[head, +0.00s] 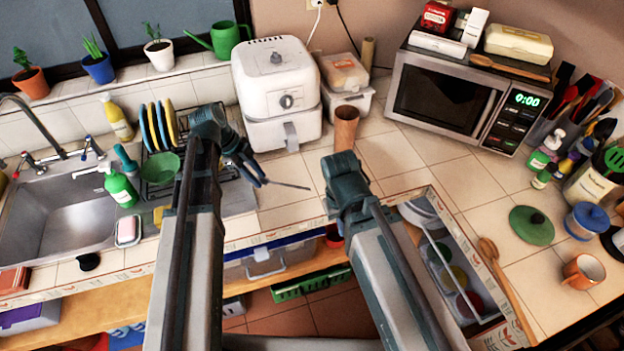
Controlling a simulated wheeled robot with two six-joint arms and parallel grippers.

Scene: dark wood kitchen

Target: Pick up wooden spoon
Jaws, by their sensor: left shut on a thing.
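A wooden spoon (507,290) lies on the counter at the right, beside the open drawer, with its bowl toward the back. A second wooden spoon (508,67) lies on top of the microwave. My left gripper (257,178) is over the counter near the dish rack, far to the left of both spoons. It is shut on a thin grey utensil (290,185) that points right; its exact kind is unclear. My right arm reaches to the middle of the counter, left of the drawer. Its gripper fingers are hidden behind the wrist.
The microwave (440,98) stands at the back right. An open drawer (455,265) holds bowls. A green lid (531,225), a blue-lidded jar (586,221) and an orange mug (583,271) stand right of the near spoon. The air fryer (275,88) is behind my left gripper.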

